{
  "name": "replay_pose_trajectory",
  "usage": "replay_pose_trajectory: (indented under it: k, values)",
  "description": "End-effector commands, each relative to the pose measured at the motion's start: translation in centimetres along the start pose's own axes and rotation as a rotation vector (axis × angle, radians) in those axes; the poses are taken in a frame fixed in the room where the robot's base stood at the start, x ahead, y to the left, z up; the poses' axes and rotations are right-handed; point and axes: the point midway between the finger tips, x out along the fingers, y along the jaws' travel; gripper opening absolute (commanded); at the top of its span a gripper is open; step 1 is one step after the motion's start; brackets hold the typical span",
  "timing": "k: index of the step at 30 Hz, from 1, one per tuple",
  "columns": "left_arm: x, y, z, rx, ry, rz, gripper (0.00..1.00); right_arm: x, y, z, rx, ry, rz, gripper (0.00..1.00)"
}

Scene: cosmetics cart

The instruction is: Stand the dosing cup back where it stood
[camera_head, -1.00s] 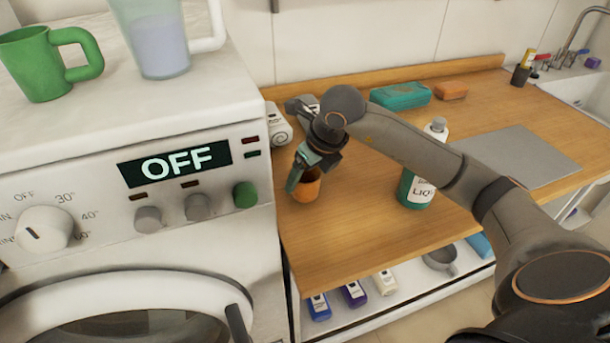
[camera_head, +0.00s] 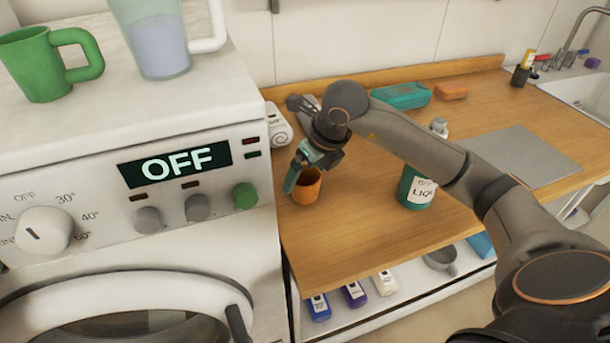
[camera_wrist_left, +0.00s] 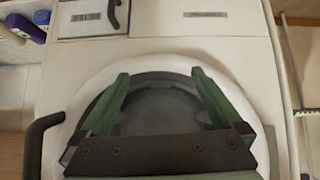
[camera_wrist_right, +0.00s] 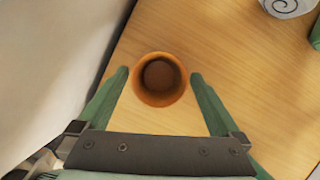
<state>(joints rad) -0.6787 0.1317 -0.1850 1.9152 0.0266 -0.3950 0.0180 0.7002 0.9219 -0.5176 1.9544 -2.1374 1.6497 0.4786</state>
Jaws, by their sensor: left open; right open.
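The dosing cup, a small orange cup (camera_head: 308,187), stands upright on the wooden worktop near its left edge. In the right wrist view the cup (camera_wrist_right: 160,97) is seen from above, its inside dark and apparently empty. My right gripper (camera_head: 292,184) is open, its green fingers close to the cup. In the right wrist view the fingertips (camera_wrist_right: 159,74) show on either side of the cup with gaps to it. My left gripper (camera_wrist_left: 160,76) is open and empty in front of the washing machine's round door; it is not in the head view.
The washing machine (camera_head: 120,235) bounds the worktop (camera_head: 350,235) on the left. A white rolled item (camera_head: 278,128) lies behind. Teal (camera_head: 400,96) and orange (camera_head: 451,91) blocks lie at the back.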

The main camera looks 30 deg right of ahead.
Motion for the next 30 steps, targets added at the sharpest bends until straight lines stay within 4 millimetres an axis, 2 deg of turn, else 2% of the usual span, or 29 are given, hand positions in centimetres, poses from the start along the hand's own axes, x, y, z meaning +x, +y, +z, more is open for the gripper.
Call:
replay_pose_trajectory:
  k: [9,15,20,30]
  values:
    - [-0.1,0.0,-0.1,0.000,0.001,-0.001,1.00,-7.0,0.0,0.1,-0.001,-0.006,-0.002,1.00]
    - [-0.2,0.0,-0.3,0.000,0.001,-0.001,1.00,-9.9,0.0,0.1,0.000,-0.003,-0.002,1.00]
    - [-0.2,0.0,-0.3,0.000,0.001,-0.001,1.00,-10.7,0.0,0.0,-0.001,-0.001,-0.001,1.00]
    - [-0.2,0.0,-0.2,0.000,0.001,-0.001,1.00,-10.7,0.0,-0.1,-0.001,0.000,-0.001,1.00]
